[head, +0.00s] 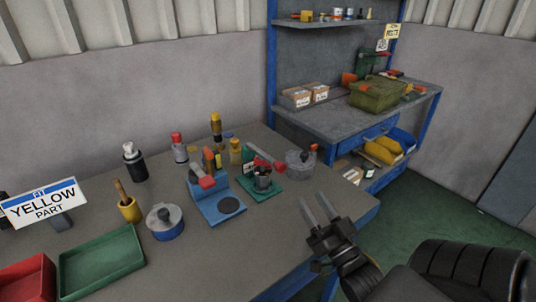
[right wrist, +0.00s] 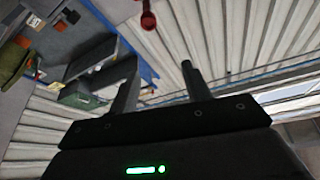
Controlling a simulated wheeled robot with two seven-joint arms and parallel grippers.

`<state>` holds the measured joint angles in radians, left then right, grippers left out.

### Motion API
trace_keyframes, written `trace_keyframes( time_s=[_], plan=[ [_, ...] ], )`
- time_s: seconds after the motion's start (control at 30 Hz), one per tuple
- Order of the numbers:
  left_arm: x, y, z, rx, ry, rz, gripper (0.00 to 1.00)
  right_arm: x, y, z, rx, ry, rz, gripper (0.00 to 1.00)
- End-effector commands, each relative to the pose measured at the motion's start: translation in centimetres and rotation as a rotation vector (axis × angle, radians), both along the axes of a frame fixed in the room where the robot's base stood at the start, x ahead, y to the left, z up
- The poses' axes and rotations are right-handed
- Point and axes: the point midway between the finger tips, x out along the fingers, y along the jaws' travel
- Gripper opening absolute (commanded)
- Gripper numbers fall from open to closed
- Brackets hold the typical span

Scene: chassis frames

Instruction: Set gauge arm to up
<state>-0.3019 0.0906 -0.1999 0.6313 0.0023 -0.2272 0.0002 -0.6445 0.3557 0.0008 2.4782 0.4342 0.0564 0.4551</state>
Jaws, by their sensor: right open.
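Two small fixtures with red-ended levers stand on the workbench (head: 270,215) in the head view. One has a blue base (head: 212,208) with a dark disc, and its pale lever (head: 205,181) slants down to a red end. The other has a green base (head: 262,192) and a red-ended lever (head: 266,158) tilted over a dark part. I cannot tell for sure which is the gauge arm. My right gripper (head: 312,202) is open and empty, right of the green fixture and apart from it. Its spread fingers show in the right wrist view (right wrist: 158,78). My left gripper is not in view.
A lidded grey pot (head: 300,164) stands between the green fixture and the bench edge. A blue-framed shelf bench (head: 350,115) stands behind.

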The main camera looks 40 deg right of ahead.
Motion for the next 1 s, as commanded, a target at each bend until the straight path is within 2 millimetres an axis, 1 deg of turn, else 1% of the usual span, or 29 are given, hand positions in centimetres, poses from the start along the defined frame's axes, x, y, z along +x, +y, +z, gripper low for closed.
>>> trace_keyframes(
  time_s=[0.2, 0.27, 0.37, 0.57, 0.8, 0.9, 1.0],
  plan=[
    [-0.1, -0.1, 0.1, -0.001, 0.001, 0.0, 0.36, 0.4, 0.0, 0.1, 0.0, -0.002, 0.003, 0.48],
    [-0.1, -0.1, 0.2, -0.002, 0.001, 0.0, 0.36, 0.8, 0.0, 0.1, -0.001, -0.003, 0.003, 0.48],
    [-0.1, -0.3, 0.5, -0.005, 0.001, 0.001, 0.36, 2.1, -0.2, 0.2, -0.001, -0.004, 0.004, 0.48],
    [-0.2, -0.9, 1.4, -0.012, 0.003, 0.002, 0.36, 6.4, -0.9, 0.4, -0.001, -0.005, 0.002, 0.48],
    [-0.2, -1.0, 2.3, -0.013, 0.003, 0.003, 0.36, 11.7, -1.7, 0.3, -0.001, -0.002, 0.0, 0.48],
    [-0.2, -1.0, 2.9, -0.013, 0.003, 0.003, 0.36, 13.4, -1.9, 1.0, -0.001, -0.002, 0.0, 0.48],
    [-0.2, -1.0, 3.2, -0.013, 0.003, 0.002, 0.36, 14.8, -2.1, 1.4, 0.0, -0.002, 0.0, 0.48]
  ],
)
